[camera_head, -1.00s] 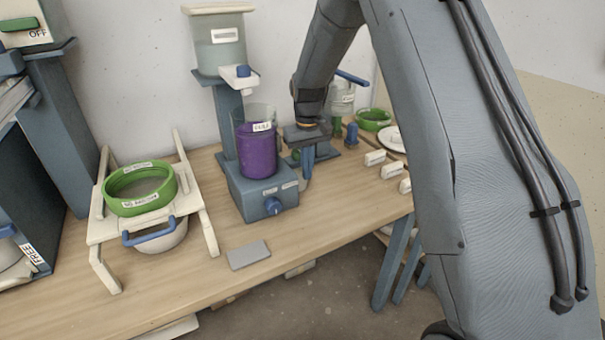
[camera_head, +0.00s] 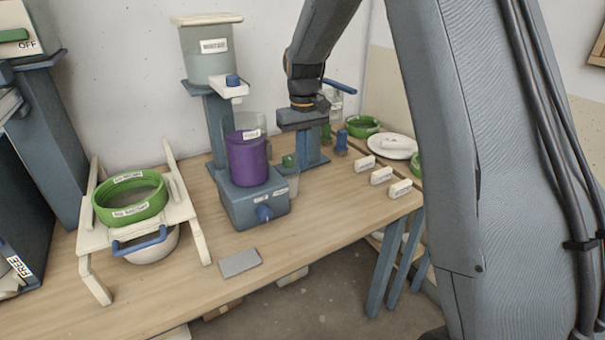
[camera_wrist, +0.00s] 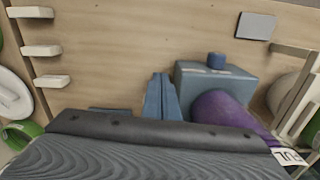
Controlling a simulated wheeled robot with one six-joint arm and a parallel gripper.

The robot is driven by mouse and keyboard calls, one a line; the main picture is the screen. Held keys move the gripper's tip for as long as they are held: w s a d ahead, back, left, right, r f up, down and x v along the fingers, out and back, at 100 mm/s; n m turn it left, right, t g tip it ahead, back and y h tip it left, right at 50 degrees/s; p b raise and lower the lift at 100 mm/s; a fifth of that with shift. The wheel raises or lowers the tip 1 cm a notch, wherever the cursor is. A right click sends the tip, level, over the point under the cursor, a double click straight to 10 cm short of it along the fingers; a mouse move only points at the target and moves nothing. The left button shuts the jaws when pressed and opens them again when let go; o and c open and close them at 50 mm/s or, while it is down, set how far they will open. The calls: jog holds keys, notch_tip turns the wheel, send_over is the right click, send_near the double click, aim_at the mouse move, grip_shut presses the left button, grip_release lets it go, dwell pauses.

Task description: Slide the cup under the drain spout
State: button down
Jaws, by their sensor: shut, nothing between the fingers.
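A small clear cup (camera_head: 290,184) stands on the table against the right side of the blue-grey box; a green piece shows at its rim. The purple-filled clear vessel (camera_head: 247,162) sits upright on that box (camera_head: 238,205), which has a blue knob (camera_head: 263,213) low on its front. I cannot tell for certain which part is the drain spout. My gripper (camera_head: 309,160) points down just right of and behind the cup, shut and empty. Its closed fingers (camera_wrist: 161,92) show in the wrist view beside the box (camera_wrist: 215,82) and purple vessel (camera_wrist: 220,108).
A labelled tank (camera_head: 207,55) with a blue-capped outlet stands on a post behind. A white rack (camera_head: 180,212) holds a green sieve (camera_head: 130,198) at left. A grey plate (camera_head: 240,262) lies in front. White blocks (camera_head: 381,176) and a white dish (camera_head: 392,147) are at right.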

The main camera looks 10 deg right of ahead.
jog(key=shift+r, duration=0.6)
jog(key=s+d+f+m, duration=0.1)
jog(key=s+f, duration=0.1)
jog(key=s, duration=1.2)
jog(key=s+d+f+m, duration=0.1)
jog(key=s+d+f, duration=0.1)
jog(key=s, duration=1.3)
jog(key=shift+f+m+t, duration=0.3)
jog(key=shift+f, duration=0.1)
jog(key=c, duration=2.5)
grip_release()
